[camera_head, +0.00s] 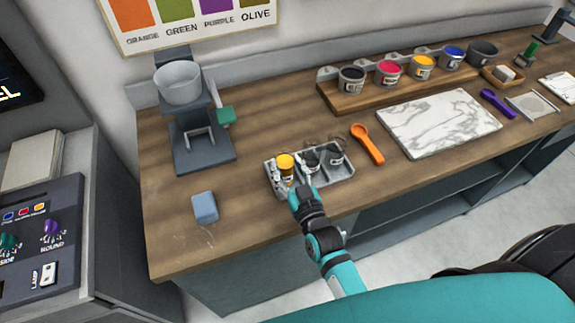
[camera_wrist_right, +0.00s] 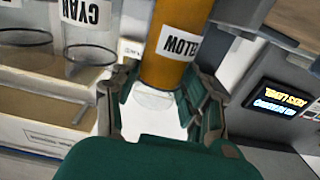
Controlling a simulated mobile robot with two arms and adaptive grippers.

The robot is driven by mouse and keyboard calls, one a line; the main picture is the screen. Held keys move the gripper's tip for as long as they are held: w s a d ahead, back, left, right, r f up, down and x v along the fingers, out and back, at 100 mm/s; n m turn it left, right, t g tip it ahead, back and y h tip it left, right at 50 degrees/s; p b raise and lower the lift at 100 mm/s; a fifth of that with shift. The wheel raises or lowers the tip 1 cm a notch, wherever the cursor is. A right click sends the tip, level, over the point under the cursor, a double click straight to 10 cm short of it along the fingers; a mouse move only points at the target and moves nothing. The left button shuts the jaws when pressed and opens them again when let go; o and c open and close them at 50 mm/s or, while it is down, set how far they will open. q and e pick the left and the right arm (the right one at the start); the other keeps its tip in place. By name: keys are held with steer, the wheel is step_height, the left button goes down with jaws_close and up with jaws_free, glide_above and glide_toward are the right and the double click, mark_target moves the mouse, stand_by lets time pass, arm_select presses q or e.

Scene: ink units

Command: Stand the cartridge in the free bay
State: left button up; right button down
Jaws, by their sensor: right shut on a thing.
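The cartridge (camera_head: 286,167) is a yellow-orange cylinder with a white label, at the left end of the grey bay tray (camera_head: 324,183) in the head view. In the right wrist view the cartridge (camera_wrist_right: 166,60) sits between my fingers, its label lettering upside down in the picture. My right gripper (camera_head: 294,192) is shut on it from the tray's front side. The gripper's fingers (camera_wrist_right: 164,105) also show in the wrist view. I cannot tell whether the cartridge's foot rests in the left bay or is just above it. My left gripper is not in view.
Clear cylinders stand in the tray's other bays; one labelled CYAN (camera_wrist_right: 88,35) shows in the wrist view. An orange scoop (camera_head: 367,144) lies right of the tray. A blue block (camera_head: 205,207) and a dark stand (camera_head: 203,150) are left. A marble slab (camera_head: 440,122) lies farther right.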

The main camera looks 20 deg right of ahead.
steer(key=shift+w+d, duration=0.1)
steer(key=shift+w, duration=0.2)
steer(key=c, duration=1.1)
jaws_free()
steer(key=shift+w+d+f, duration=0.1)
steer(key=shift+w+f, duration=0.05)
steer(key=shift+o, duration=0.8)
steer(key=shift+s+r, duration=0.2)
steer(key=shift+s, duration=0.15)
steer(key=shift+s+f, duration=0.1)
steer(key=shift+s, duration=0.05)
steer(key=s+b, duration=0.2)
steer(key=s, duration=0.8)
steer(key=shift+s+d+f, duration=0.1)
steer(key=shift+s, duration=0.15)
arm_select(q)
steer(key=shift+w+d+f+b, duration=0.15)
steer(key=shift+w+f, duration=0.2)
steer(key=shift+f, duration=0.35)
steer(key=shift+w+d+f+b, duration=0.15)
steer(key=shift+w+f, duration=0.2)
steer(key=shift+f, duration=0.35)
arm_select(e)
steer(key=shift+s, duration=0.5)
